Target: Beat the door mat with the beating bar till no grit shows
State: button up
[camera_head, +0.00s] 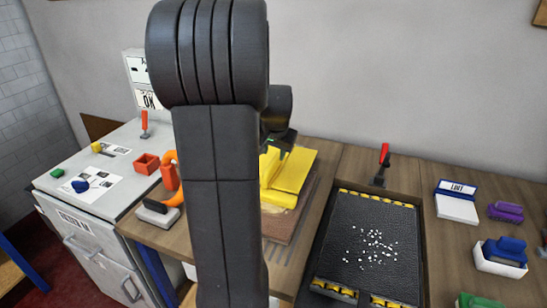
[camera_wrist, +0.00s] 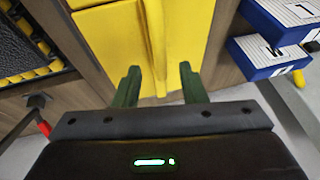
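The door mat (camera_head: 350,225) is a black ribbed mat on the bench at right, with white grit scattered over its middle. Its corner (camera_wrist: 18,40) shows at the left edge in the wrist view. I cannot pick out the beating bar for sure.
A red-handled clamp (camera_head: 382,165) stands behind the mat. Right of it are a LINT box (camera_head: 457,208), a purple brush (camera_head: 506,212) and a blue block in a white tray (camera_head: 500,265). An orange tool (camera_head: 171,172) and an orange box (camera_head: 146,164) are left of my arm.

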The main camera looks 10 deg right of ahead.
aim_at(273, 161)
jog(key=shift+x, duration=2.15)
jog(key=shift+s, duration=0.1)
grip_shut()
